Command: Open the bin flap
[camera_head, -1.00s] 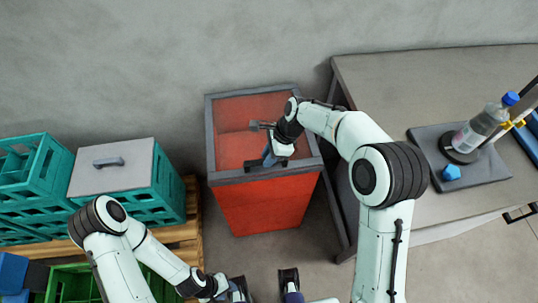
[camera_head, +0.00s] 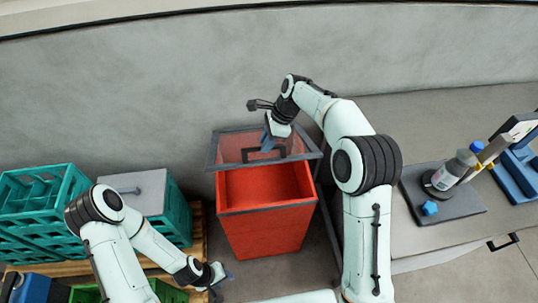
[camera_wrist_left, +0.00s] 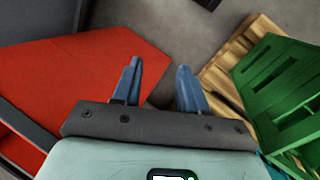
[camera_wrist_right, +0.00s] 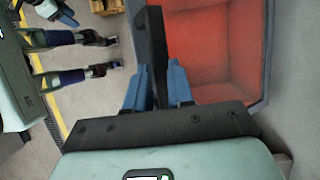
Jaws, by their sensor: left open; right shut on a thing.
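The red bin (camera_head: 266,226) stands by the wall with its front opening uncovered. Its grey-framed, see-through flap (camera_head: 225,150) is tilted up at the back, with a dark handle (camera_head: 282,153) on it. My right gripper (camera_head: 268,142) is at the flap and shut on the handle. In the right wrist view the dark handle (camera_wrist_right: 152,50) runs between the blue fingers (camera_wrist_right: 154,85), with the red bin interior (camera_wrist_right: 215,55) beside it. My left gripper (camera_head: 223,276) is open and empty, low in front of the bin; its spread fingers (camera_wrist_left: 157,85) show beside the red bin side (camera_wrist_left: 95,60).
Teal crates (camera_head: 40,215), one with a grey lid (camera_head: 135,188), stand on a wooden pallet left of the bin. A green crate (camera_wrist_left: 280,85) is near my left gripper. A grey bench (camera_head: 400,115) with a bottle (camera_head: 450,172) stands right of the bin.

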